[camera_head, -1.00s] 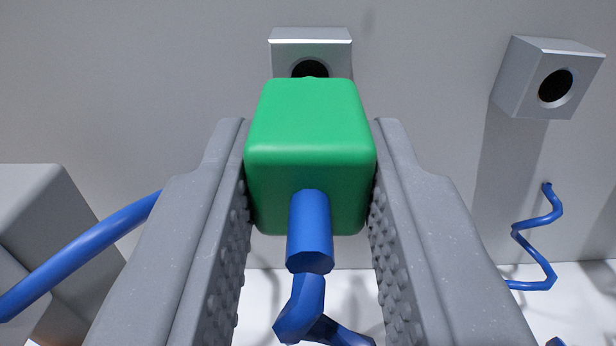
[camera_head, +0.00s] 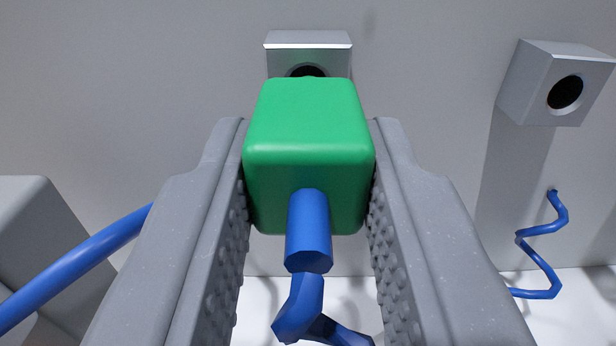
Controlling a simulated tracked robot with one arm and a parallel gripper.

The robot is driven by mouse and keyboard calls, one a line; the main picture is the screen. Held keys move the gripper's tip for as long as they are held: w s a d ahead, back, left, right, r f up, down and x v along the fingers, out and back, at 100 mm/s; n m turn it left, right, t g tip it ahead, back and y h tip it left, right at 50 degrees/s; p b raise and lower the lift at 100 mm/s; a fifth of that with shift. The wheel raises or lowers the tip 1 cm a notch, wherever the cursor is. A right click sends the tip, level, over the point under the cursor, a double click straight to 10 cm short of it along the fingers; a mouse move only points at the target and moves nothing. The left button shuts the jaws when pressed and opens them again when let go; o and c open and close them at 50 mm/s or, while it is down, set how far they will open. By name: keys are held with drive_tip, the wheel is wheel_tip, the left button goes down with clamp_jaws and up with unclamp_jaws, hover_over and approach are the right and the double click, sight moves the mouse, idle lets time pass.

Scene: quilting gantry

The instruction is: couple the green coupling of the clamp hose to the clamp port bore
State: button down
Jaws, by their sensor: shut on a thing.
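My gripper (camera_head: 308,160) is shut on the green coupling (camera_head: 309,120), a rounded block held between the two grey studded fingers. The blue clamp hose (camera_head: 308,235) leaves the coupling's near face and bends down below it. Straight beyond the coupling, a grey metal block with a dark round bore (camera_head: 307,71) is fixed to the wall. The coupling hides the lower part of this bore, and I see no contact between them. A second grey block with a dark bore (camera_head: 565,92) is at the upper right. The frames do not label which bore is the clamp port.
A blue hose (camera_head: 75,262) passes on the left beside a grey block (camera_head: 40,225). Another thin, kinked blue hose (camera_head: 545,230) hangs from the wall at the right. The grey wall (camera_head: 180,60) is bare between the blocks. A white surface lies below.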

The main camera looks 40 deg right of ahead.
drive_tip(key=shift+x, duration=1)
drive_tip(key=c, duration=1.1)
unclamp_jaws()
drive_tip(key=shift+w, duration=0.1)
drive_tip(key=shift+a+p, duration=0.1)
drive_tip(key=shift+p, duration=0.2)
drive_tip(key=v, duration=1.3)
drive_tip(key=shift+s+a+p, duration=0.15)
drive_tip(key=shift+s+p, duration=0.2)
drive_tip(key=shift+p, duration=0.1)
